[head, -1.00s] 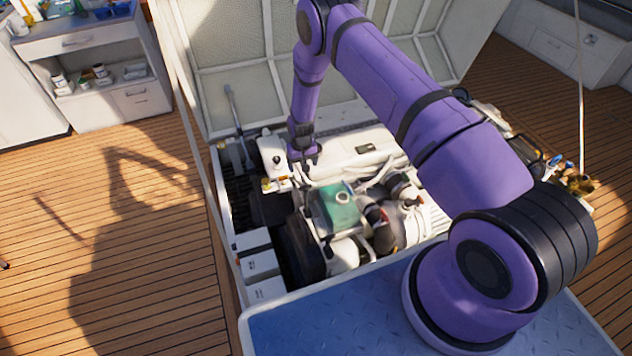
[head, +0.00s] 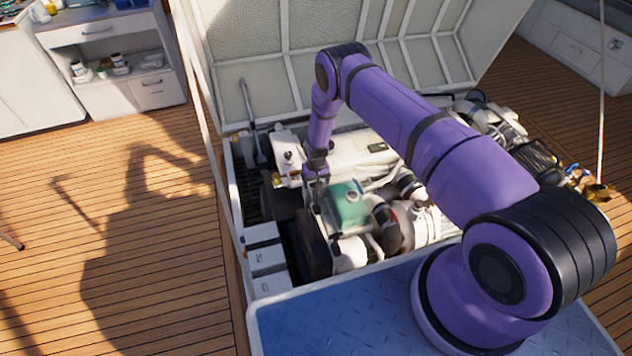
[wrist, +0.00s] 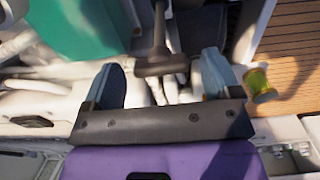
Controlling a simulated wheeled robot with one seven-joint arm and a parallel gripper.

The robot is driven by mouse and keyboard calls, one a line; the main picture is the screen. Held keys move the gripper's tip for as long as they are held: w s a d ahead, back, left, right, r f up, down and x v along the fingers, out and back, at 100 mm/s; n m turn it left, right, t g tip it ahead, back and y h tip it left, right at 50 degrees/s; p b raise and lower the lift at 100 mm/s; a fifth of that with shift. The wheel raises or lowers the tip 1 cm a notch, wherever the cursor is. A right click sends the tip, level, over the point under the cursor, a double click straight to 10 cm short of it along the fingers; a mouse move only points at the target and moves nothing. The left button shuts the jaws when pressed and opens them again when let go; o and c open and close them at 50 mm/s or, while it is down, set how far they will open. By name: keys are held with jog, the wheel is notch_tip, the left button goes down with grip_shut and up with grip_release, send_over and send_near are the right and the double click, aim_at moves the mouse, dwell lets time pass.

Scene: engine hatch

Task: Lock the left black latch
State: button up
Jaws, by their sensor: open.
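My gripper (head: 316,192) is low over the engine, beside the left side of the teal box (head: 349,204). In the wrist view its two fingers stand wide apart and open (wrist: 160,75). A dark T-shaped handle (wrist: 160,64), which looks like the black latch, shows between the fingertips with its crossbar toward my gripper. A gap shows between the crossbar and each finger; I cannot tell whether it lies at fingertip depth. The teal box also shows at the wrist view's top left (wrist: 80,25). In the head view I cannot make out the latch clearly near my gripper.
A white engine cover (head: 345,155) lies behind my gripper, and the raised hatch lid (head: 285,45) stands behind that. White boxes (head: 268,262) line the hatch's left side. A yellow-green fitting (wrist: 260,82) is right of the fingers. The wooden deck (head: 60,200) at left is open.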

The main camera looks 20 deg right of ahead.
jog(key=shift+f, duration=0.15)
jog(key=shift+c, duration=0.2)
jog(key=c, duration=0.9)
jog(key=shift+m, duration=0.3)
jog(key=m, duration=0.3)
jog(key=shift+m, duration=0.3)
jog(key=m, duration=0.4)
jog(key=shift+m, duration=0.3)
jog(key=m, duration=0.9)
